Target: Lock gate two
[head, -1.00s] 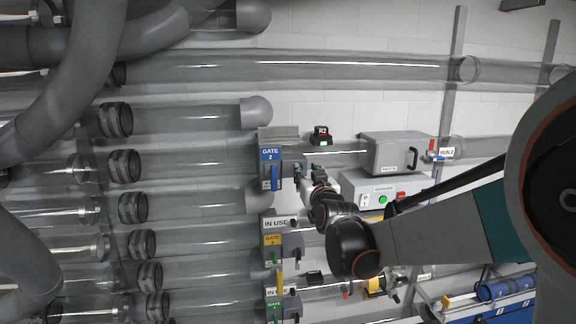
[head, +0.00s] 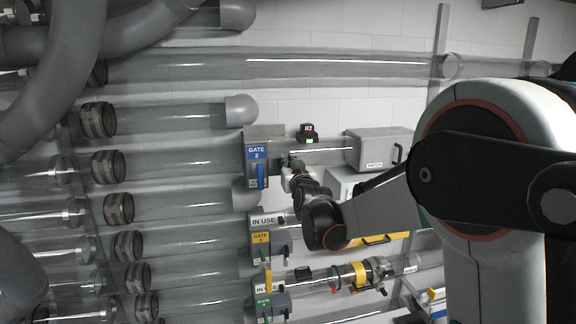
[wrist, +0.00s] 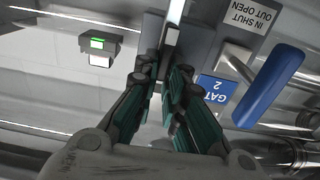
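The gate 2 box (head: 257,190) is on the tube line, with a blue "GATE 2" label (head: 256,153) and a blue handle (head: 261,177). In the wrist view the blue handle (wrist: 270,85) hangs from a grey arm right of my gripper, apart from the fingers. A sign (wrist: 250,24) reads "IN SHUT OUT OPEN". My gripper (head: 288,163) is just right of the gate box. In the wrist view its green-padded fingers (wrist: 168,78) stand apart. A narrow grey bar (wrist: 171,42) is at the fingertips, between or just beyond them; contact is unclear.
A black R2 unit with a green light (head: 307,134) sits right of the gate and shows in the wrist view (wrist: 97,44). A grey box (head: 370,150) is further right. Clear tubes run left.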

